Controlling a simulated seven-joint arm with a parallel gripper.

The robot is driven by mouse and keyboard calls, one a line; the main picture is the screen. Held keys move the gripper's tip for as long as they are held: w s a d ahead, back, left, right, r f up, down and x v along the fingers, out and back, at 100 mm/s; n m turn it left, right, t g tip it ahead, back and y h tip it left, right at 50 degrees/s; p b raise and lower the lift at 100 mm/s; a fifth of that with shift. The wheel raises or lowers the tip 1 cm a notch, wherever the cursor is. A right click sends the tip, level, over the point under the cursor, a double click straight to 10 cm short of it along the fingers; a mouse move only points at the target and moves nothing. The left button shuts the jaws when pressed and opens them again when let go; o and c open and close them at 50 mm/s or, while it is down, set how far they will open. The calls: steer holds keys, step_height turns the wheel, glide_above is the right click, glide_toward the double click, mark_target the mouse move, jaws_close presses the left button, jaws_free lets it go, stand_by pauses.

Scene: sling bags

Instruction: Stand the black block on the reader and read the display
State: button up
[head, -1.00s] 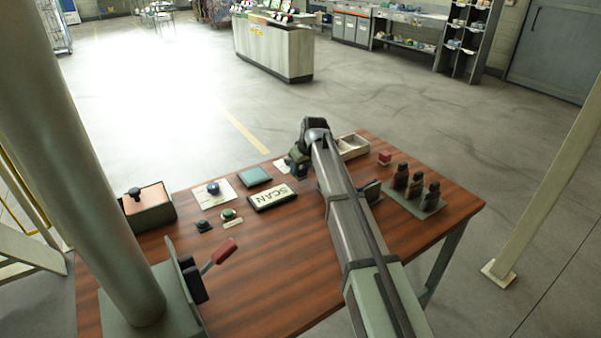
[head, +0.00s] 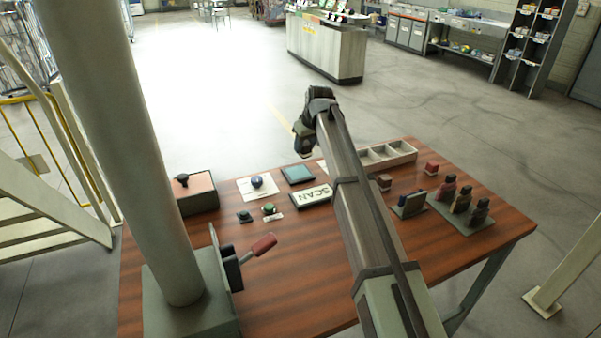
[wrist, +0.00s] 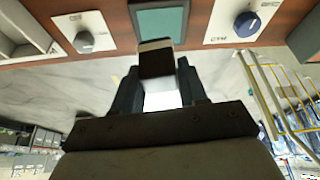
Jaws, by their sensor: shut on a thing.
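My gripper (head: 304,148) is past the back edge of the table, behind the teal display, in the head view. In the wrist view my gripper (wrist: 158,85) is shut on the dark block (wrist: 156,62), which has a pale band at one end. The block is held off the table. The teal display (head: 298,174) looks blank; it also shows in the wrist view (wrist: 160,22), partly behind the block. The reader, a pad marked SCAN (head: 311,197), lies in front of the display with nothing on it.
A blue knob panel (head: 257,181) and two buttons (head: 268,208) lie left of the pad. A red-handled lever (head: 262,244) and a post (head: 125,150) are front left.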

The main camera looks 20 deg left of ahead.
steer(key=w+a, duration=0.3)
steer(key=a, duration=0.1)
steer(key=m, duration=0.1)
glide_above(296, 170)
steer(key=s+d, duration=0.1)
steer(key=shift+s+d+f, duration=0.1)
steer(key=shift+s+f, duration=0.05)
steer(key=shift+f, duration=4.45)
steer(key=shift+f, duration=0.2)
steer(key=o, duration=1.1)
steer(key=shift+c, duration=0.2)
steer(key=shift+r, duration=0.15)
steer(key=v, duration=1.2)
steer(key=shift+s+r, duration=0.1)
steer(key=shift+s, duration=0.1)
